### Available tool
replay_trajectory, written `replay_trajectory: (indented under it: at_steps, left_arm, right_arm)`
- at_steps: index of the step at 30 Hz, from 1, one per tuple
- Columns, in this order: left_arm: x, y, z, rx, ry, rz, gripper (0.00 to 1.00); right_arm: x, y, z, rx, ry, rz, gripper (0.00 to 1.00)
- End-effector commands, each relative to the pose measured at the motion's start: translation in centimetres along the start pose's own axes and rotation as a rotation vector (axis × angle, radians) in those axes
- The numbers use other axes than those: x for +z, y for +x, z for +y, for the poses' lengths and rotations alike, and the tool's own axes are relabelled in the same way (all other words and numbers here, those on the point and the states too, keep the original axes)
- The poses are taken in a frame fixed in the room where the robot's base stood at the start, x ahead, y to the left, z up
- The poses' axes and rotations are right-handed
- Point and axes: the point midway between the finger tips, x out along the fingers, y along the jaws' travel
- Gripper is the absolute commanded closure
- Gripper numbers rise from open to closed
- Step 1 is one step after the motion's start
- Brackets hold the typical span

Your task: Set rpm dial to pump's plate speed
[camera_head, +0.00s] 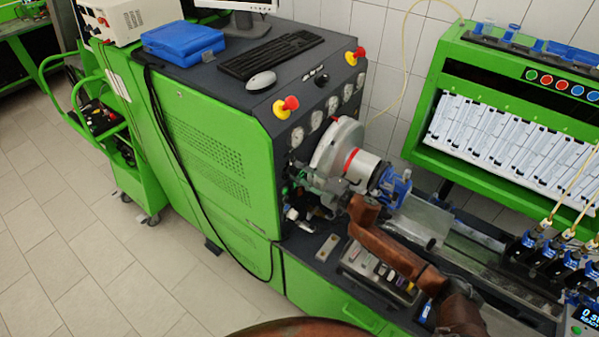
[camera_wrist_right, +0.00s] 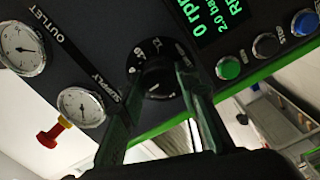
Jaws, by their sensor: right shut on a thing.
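The rpm dial (camera_wrist_right: 157,78) is a round black knob with white scale marks, on a dark panel in the right wrist view. My right gripper (camera_wrist_right: 158,88) has one finger on each side of the dial and is shut on it. In the head view my right gripper (camera_head: 303,178) is at the front of the green bench, below the gauges, and the dial is hidden there. The display (camera_wrist_right: 217,17) beside the dial shows 0 rpm and 2.0 bar in green. A blue pump part (camera_head: 392,186) sits right of the gripper. No speed plate is readable. My left gripper is not in view.
Gauges marked OUTLET (camera_wrist_right: 22,48) and SUPPLY (camera_wrist_right: 80,107) lie left of the dial. A green button (camera_wrist_right: 228,68) sits to its right. A tray (camera_head: 378,270) lies under my right arm.

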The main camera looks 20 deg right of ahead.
Motion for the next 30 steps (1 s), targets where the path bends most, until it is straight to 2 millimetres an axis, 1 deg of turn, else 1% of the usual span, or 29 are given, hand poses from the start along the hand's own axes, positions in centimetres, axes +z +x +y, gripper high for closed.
replay_trajectory:
  at_steps: [14,15,22,30]
  left_arm:
    - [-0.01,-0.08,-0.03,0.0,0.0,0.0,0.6]
    - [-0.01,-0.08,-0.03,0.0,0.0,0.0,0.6]
    - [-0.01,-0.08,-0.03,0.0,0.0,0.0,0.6]
    - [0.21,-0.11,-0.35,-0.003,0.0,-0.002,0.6]
  right_arm:
    - [0.08,-0.06,-0.15,-0.002,0.013,-0.002,0.94]
    - [0.08,-0.06,-0.15,-0.002,0.013,-0.002,0.68]
    - [0.02,-0.01,-0.1,-0.001,0.012,0.0,0.53]
    - [0.0,-0.09,-0.09,-0.001,0.012,0.0,0.53]
